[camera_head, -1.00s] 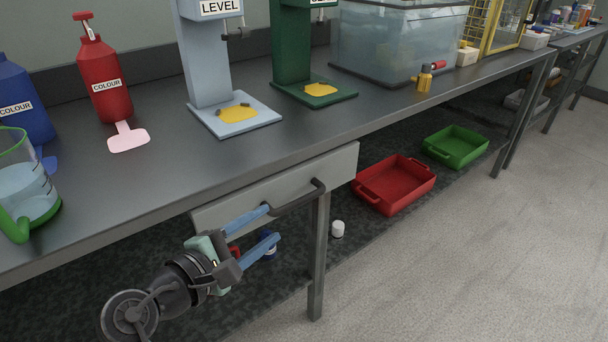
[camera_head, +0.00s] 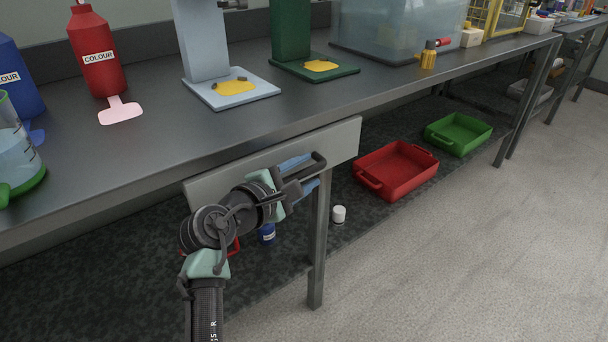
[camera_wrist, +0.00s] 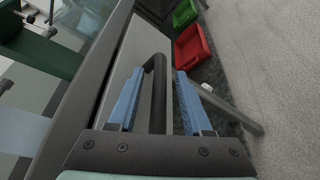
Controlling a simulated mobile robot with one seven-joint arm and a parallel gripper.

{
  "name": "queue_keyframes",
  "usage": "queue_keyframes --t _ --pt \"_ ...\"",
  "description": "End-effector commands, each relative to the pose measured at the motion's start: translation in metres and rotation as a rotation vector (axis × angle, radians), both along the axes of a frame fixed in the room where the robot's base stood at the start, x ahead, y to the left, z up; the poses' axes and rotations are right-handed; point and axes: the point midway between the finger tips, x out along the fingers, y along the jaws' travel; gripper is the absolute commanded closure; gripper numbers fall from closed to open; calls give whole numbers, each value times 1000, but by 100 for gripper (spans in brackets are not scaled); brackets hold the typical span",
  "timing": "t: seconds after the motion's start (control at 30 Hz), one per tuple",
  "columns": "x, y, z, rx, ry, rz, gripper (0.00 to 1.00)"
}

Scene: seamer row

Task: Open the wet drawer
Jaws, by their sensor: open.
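The drawer under the bench has a plain light grey front (camera_head: 338,142) and a dark bar handle (camera_head: 316,172). No label on it can be read. The front looks flush under the bench edge, shut as far as I see. My gripper (camera_head: 300,174) is at the handle. In the wrist view my gripper's two blue fingers (camera_wrist: 158,100) are apart, with the handle bar (camera_wrist: 159,85) running between them. The fingers do not look closed on it. The drawer front (camera_wrist: 128,65) shows beyond the left finger. My wrist hides part of the front in the head view.
A bench leg (camera_head: 319,240) stands just right of and below the handle. A red tray (camera_head: 398,170), a green tray (camera_head: 458,134) and a white tub (camera_head: 338,214) are below the bench. Bottles and stands fill the bench top (camera_head: 160,150). The floor in front is clear.

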Motion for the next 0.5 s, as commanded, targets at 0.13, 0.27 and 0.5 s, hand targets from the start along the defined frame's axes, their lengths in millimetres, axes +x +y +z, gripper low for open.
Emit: queue_keyframes --t 0.13,0.27,0.5 --pt "0 0 0 0 0 0 54" --pt "0 0 0 0 0 0 77" --pt "0 0 0 1 0 -1 100"
